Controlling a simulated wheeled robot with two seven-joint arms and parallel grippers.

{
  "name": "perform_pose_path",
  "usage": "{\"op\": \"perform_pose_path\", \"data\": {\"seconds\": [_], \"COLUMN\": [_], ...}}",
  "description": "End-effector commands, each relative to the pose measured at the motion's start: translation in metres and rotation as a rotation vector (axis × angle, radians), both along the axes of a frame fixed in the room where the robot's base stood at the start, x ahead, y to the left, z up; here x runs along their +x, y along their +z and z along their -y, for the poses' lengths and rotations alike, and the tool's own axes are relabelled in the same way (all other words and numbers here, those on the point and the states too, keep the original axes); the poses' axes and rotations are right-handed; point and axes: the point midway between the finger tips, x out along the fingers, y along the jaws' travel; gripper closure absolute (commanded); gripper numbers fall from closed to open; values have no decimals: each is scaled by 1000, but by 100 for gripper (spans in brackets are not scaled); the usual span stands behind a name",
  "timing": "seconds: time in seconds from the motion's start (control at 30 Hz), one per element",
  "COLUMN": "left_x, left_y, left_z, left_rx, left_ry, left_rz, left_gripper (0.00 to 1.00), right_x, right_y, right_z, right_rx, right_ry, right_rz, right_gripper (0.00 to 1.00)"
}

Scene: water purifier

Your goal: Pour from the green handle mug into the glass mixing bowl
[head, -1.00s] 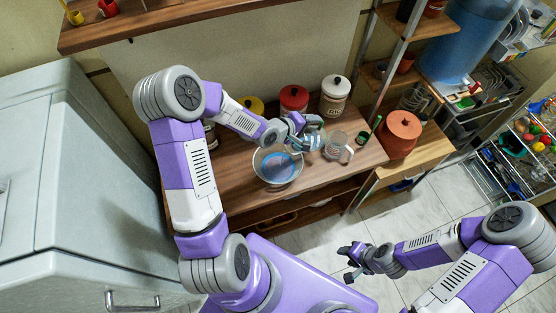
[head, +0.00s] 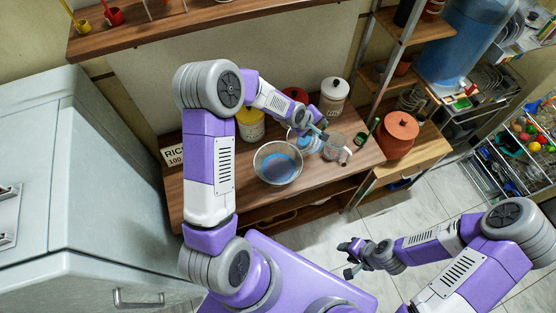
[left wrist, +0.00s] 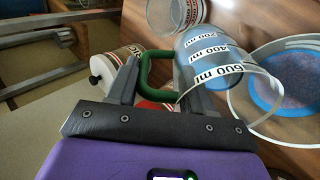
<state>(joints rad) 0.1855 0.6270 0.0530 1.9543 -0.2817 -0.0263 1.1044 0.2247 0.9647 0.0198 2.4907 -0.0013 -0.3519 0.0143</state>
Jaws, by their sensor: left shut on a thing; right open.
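The green handle mug (head: 309,144) is clear, with volume marks and blue liquid inside. My left gripper (head: 317,131) is shut on its handle. In the left wrist view the fingers (left wrist: 138,80) hold the green handle (left wrist: 158,70), and the mug's rim points down-right, overlapping the bowl's near edge. How far the mug tilts is hard to tell. The glass mixing bowl (head: 278,163) stands on the wooden counter just left of the mug in the head view, with blue liquid in it. It is at the right in the left wrist view (left wrist: 290,85). My right gripper (head: 350,258) is open and empty, away from the counter.
A second glass mug (head: 336,148) stands on the counter (head: 320,178), right of the held mug. Lidded canisters, including a white one (head: 334,95) and a yellow one (head: 250,125), line the back. An orange pot (head: 397,133) stands further right. A shelf post (head: 373,85) rises behind.

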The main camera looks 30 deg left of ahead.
Motion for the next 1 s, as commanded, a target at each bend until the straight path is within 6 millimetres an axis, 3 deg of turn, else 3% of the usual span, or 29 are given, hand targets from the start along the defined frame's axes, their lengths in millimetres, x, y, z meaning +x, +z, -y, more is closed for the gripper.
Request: {"op": "perform_pose_path", "data": {"seconds": [0.33,0.63,1.0], "left_x": [18,33,48], "left_y": [-16,-9,-8], "left_z": [15,24,31], "left_rx": [82,167,265], "left_ry": [-2,4,9], "left_rz": [-135,-264,-404], "left_gripper": [100,100,100], "right_x": [0,0,0], "right_y": [17,49,63], "right_z": [0,0,0], "right_rx": [0,0,0], "right_ry": [0,0,0], "right_rz": [0,0,0], "right_gripper": [56,56,56]}}
